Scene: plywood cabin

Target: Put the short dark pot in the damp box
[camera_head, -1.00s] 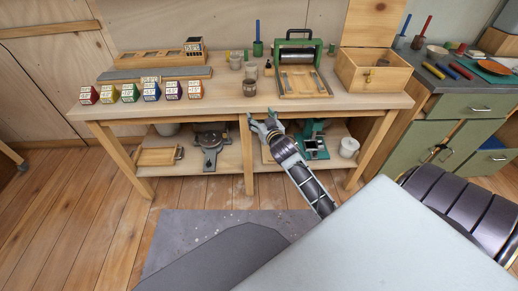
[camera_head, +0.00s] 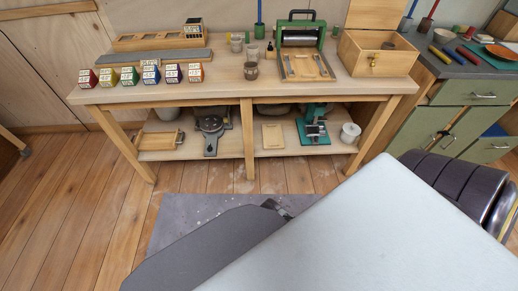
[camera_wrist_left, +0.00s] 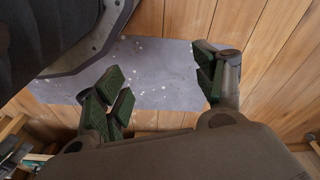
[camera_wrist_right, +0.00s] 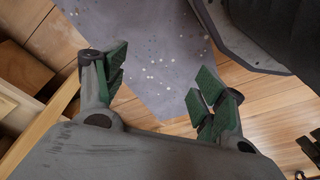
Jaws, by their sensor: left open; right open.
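A short dark brownish pot (camera_head: 251,71) stands upright on the workbench, left of the green roller press. Paler pots (camera_head: 236,43) stand just behind it. The damp box looks to be the wooden box (camera_head: 375,64) with its lid up, at the bench's right end. A small dark round thing (camera_head: 388,46) shows inside it; I cannot tell what it is. My left gripper (camera_wrist_left: 162,82) is open and empty over the floor mat. My right gripper (camera_wrist_right: 158,82) is also open and empty, low in front of the bench. Neither gripper shows clearly in the head view.
The green roller press (camera_head: 302,45) stands between pot and box. Coloured blocks (camera_head: 141,74) line the bench's left front. A small dark bottle (camera_head: 269,53) is close to the pots. The lower shelf holds tools and a white pot (camera_head: 350,133). A green cabinet (camera_head: 440,125) adjoins at right.

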